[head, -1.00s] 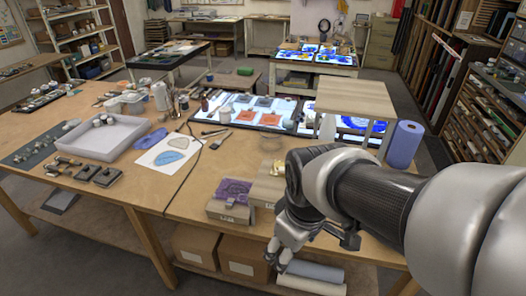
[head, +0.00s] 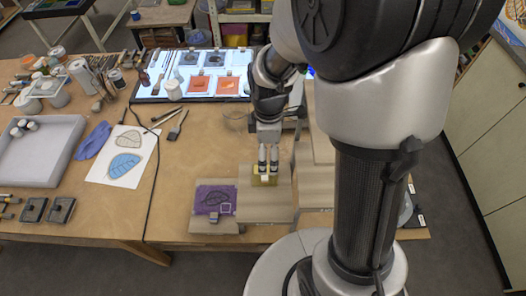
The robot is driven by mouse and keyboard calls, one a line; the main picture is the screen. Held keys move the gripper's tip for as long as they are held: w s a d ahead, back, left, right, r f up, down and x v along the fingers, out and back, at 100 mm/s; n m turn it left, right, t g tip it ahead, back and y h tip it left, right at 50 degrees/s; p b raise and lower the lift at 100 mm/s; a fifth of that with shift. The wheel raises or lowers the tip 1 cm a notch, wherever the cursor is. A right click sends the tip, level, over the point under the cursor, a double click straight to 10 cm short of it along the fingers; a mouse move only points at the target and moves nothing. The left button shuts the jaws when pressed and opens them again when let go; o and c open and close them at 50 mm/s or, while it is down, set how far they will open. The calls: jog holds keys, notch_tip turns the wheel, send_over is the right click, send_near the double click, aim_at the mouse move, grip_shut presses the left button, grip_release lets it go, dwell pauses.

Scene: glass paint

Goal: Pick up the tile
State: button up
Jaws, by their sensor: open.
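A small amber-yellow tile (head: 257,181) lies on a pale wooden block (head: 264,207) in front of my arm. Part of it is hidden by my fingertips. My gripper (head: 268,168) points down right over the tile, its two fingers close together with a narrow gap. A small pale patch shows at the fingertips. I cannot tell whether the fingers touch the tile.
A lit panel (head: 178,88) with orange and grey squares lies behind. A glass bowl (head: 235,121) and brushes (head: 178,126) lie nearer. A raised wooden stand (head: 322,140) is close on the right. Leaf drawings (head: 124,152) and a grey tray (head: 45,178) are left. Bare tabletop lies between.

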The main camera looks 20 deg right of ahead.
notch_tip(320, 180, down, 6)
jog(key=shift+s, duration=0.15)
jog(key=shift+w+f+p, duration=0.1)
jog(key=shift+w+f, duration=0.05)
jog(key=shift+f, duration=0.85)
jog(key=shift+w+f+p, duration=0.15)
jog(key=shift+w+f, duration=0.05)
jog(key=shift+f, duration=0.75)
jog(key=shift+w+f+p, duration=0.1)
jog(key=shift+w+f, duration=0.05)
jog(key=shift+f, duration=0.85)
jog(key=shift+s, duration=0.1)
grip_shut()
